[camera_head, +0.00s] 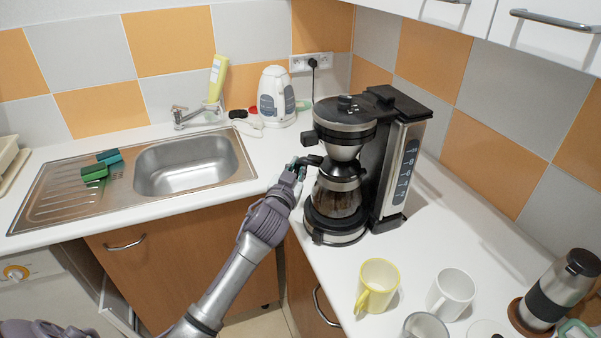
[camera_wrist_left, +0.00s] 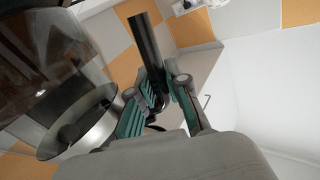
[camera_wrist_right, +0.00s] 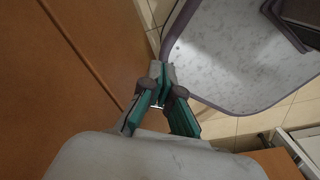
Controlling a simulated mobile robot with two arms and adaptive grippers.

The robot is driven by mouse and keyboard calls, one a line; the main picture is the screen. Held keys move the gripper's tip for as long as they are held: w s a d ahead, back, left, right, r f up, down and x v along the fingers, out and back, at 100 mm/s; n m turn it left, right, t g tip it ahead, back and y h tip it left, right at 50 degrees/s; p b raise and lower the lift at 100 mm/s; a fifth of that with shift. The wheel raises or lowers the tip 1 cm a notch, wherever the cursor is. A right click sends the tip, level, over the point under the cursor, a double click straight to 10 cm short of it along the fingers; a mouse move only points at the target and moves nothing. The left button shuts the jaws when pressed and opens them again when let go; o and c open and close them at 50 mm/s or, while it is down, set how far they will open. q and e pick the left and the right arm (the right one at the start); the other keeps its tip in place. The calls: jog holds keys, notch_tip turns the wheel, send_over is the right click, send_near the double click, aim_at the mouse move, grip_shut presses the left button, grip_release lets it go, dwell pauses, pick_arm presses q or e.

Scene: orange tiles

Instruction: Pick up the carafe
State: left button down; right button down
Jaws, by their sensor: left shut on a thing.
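The carafe (camera_head: 338,197), dark glass with a black handle, sits in the coffee machine (camera_head: 385,165), under its metal funnel part and on the round base plate. In the left wrist view its dark glass (camera_wrist_left: 35,75) fills the left side. My left gripper (camera_head: 297,168) is at the carafe's left side. It is shut on the black handle (camera_wrist_left: 146,45), which stands between its green-padded fingers (camera_wrist_left: 160,92). My right gripper (camera_wrist_right: 161,72) is outside the head view. Its fingertips are together with nothing between them, beside a brown cabinet front.
A yellow mug (camera_head: 378,284), a white mug (camera_head: 451,294) and a steel flask (camera_head: 558,288) stand on the counter at front right. A sink (camera_head: 188,165) and a kettle (camera_head: 275,95) are behind at left. Wall cabinets hang above right.

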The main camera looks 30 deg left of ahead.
pick_arm(q)
jog(key=s+d+b, duration=0.3)
jog(key=s, duration=1.4)
jog(key=shift+s+b, duration=0.25)
jog(key=shift+b, duration=0.05)
jog(key=shift+r, duration=0.15)
